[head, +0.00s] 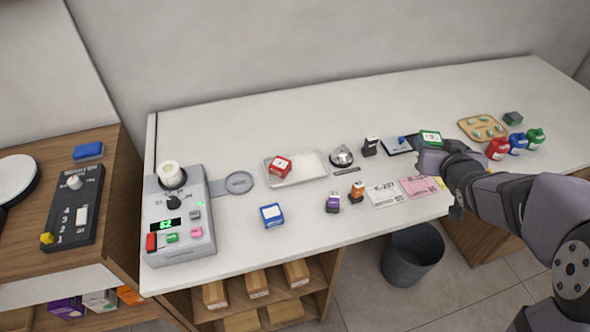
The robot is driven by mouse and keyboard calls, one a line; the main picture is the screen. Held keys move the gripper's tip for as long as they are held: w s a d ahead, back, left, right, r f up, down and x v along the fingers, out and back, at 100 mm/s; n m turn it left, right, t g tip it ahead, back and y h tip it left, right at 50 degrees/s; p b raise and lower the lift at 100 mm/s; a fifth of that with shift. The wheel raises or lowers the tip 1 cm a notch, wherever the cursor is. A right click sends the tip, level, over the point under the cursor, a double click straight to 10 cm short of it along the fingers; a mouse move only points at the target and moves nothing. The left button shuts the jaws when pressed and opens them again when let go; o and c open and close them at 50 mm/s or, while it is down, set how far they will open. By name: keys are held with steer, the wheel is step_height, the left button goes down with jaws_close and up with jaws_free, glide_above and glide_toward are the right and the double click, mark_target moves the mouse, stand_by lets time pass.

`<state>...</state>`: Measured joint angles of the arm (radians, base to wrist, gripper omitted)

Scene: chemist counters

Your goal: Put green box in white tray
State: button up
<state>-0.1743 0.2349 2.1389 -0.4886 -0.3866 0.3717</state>
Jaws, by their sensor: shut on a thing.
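The green box (430,137) has a white label on its face. My gripper (428,148) is shut on it, at the right part of the counter, just right of the tablet-like pad. The gripper hides part of the box, and how high it is above the counter is hard to tell. The white tray (312,171) lies to the left on the counter, well apart from the gripper. A red box (279,166) with a white label sits in the tray's left part.
Between gripper and tray are a bell (341,156), a black stamp (370,146), a dark-framed pad (398,146), and purple (333,202) and orange (357,192) stamps. A blue box (272,215) stands in front of the tray. Red, blue and green bottles (517,145) stand right.

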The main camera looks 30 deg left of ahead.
steer(key=w+a+r+n+y, duration=0.1)
steer(key=a, duration=0.1)
steer(key=w+a+r+g, duration=0.1)
steer(key=w+a+r+n+y, duration=0.1)
steer(key=w+a, duration=0.1)
steer(key=shift+a+r+n+y+b, duration=0.1)
steer(key=shift+a+n+y+b, duration=0.2)
steer(key=shift+a+b, duration=0.1)
steer(key=n+g+y+b, duration=0.3)
steer(key=n+g+y, duration=0.3)
steer(key=n+g, duration=0.5)
glide_above(315, 168)
step_height(315, 168, down, 9)
steer(key=shift+f+p, duration=0.5)
steer(key=shift+f, duration=4.4)
steer(key=shift+f, duration=0.2)
steer(key=o, duration=1)
steer(key=shift+c, duration=0.2)
steer(key=shift+o, duration=0.5)
steer(key=shift+r, duration=0.15)
